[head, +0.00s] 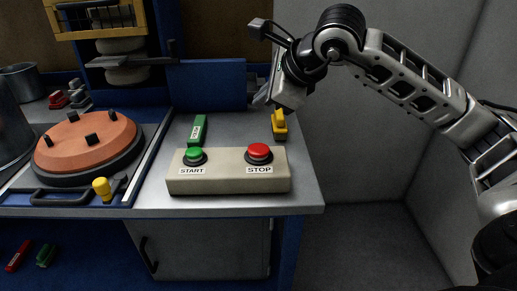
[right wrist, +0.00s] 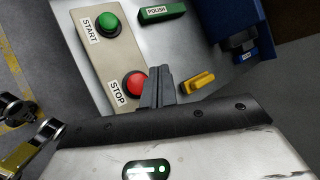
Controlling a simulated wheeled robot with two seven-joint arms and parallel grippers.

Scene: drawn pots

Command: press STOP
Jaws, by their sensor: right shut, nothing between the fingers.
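A beige control box (head: 225,183) stands at the front of the grey bench. It has a green START button (head: 194,154) on the left and a red STOP button (head: 259,150) on the right, each with a white label below it. My right gripper (head: 262,98) is above and behind the STOP button, with its fingers pointing down. In the right wrist view the shut, empty fingers (right wrist: 158,85) appear just beside the red STOP button (right wrist: 135,83); contact does not show. The green START button (right wrist: 108,24) is clear of them. My left gripper is not in view.
A green POLISH block (head: 198,130) and a yellow block (head: 279,125) lie behind the box. A blue bin (head: 207,85) stands at the back. An orange disc with black knobs (head: 87,143) is at the left. The bench's right edge is near the box.

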